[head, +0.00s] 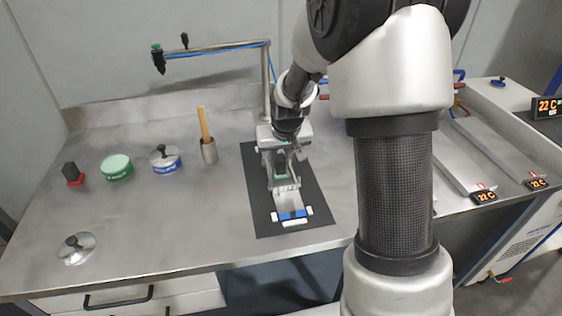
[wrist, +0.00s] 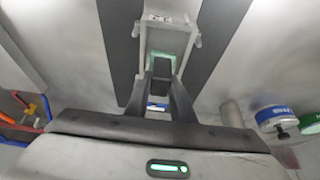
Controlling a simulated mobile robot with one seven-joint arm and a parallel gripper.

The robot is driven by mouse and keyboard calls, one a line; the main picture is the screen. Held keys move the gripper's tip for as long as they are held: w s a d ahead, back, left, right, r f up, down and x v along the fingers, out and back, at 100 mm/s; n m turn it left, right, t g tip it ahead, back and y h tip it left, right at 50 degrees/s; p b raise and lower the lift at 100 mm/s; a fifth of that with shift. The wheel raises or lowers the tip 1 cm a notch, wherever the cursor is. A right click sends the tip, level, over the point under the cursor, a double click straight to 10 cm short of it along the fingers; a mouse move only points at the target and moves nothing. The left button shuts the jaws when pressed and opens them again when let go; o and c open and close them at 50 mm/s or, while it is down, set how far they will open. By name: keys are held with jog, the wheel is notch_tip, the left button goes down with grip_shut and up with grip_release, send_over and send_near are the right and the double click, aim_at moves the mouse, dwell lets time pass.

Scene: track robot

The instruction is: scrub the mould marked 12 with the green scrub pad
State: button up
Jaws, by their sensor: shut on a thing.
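The mould (head: 287,197), a grey metal body, lies open on a dark mat, with a blue and white piece at its near end. I cannot read a number on it. My gripper (head: 281,164) reaches down over its far part. In the wrist view my gripper (wrist: 162,72) has its fingertips inside the mould's box-like part (wrist: 178,40), closed on the green scrub pad (wrist: 162,57). The pad (head: 281,172) also shows as a small green patch in the head view. The fingers hide much of the pad, and its exact contact with the mould is unclear.
A stand with a blue hose (head: 266,80) rises behind the mould. To the left are a pot with a wooden handle (head: 209,152), a blue-labelled tin (head: 167,164), a green tin (head: 117,170), a black-and-red block (head: 73,178) and a knobbed lid (head: 76,255). The front-left bench is mostly clear.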

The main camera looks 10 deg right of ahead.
jog(key=shift+w, duration=0.2)
jog(key=shift+w, duration=1.15)
jog(key=shift+s, duration=0.1)
jog(key=shift+s+b, duration=0.35)
jog(key=shift+s, duration=1.3)
